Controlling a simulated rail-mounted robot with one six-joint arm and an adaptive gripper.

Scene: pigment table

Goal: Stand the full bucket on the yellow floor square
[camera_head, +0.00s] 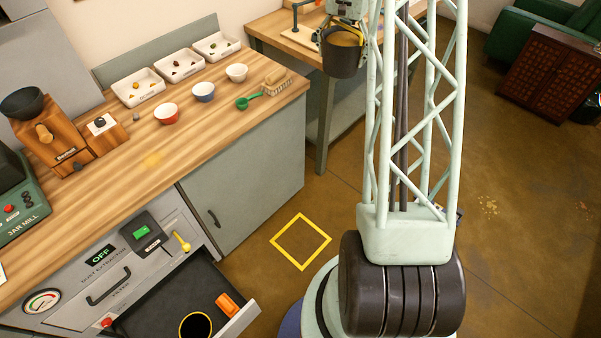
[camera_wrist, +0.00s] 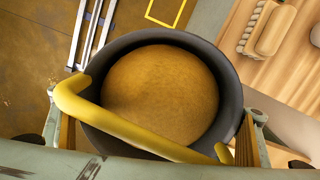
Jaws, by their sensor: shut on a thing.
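The full bucket (camera_head: 342,58) is dark grey and filled with brown powder, and it hangs upright in the air. In the wrist view the bucket (camera_wrist: 232,95) fills the middle, with its yellow handle (camera_wrist: 120,125) crossing the near side. My gripper (camera_head: 345,14) is above the bucket, shut on its handle; in the wrist view its fingers show at both sides of the bucket. The yellow floor square (camera_head: 328,238) is an outline on the brown floor beside the counter, empty, and lower in the head view than the bucket. Part of it shows at the top of the wrist view (camera_wrist: 150,18).
A wooden counter (camera_head: 150,215) with bowls (camera_head: 204,92), trays (camera_head: 138,88) and a grinder (camera_head: 65,150) stands left of the square. An open drawer (camera_head: 165,305) juts out below. A second table (camera_head: 270,28) stands behind the bucket. My arm rises at the right.

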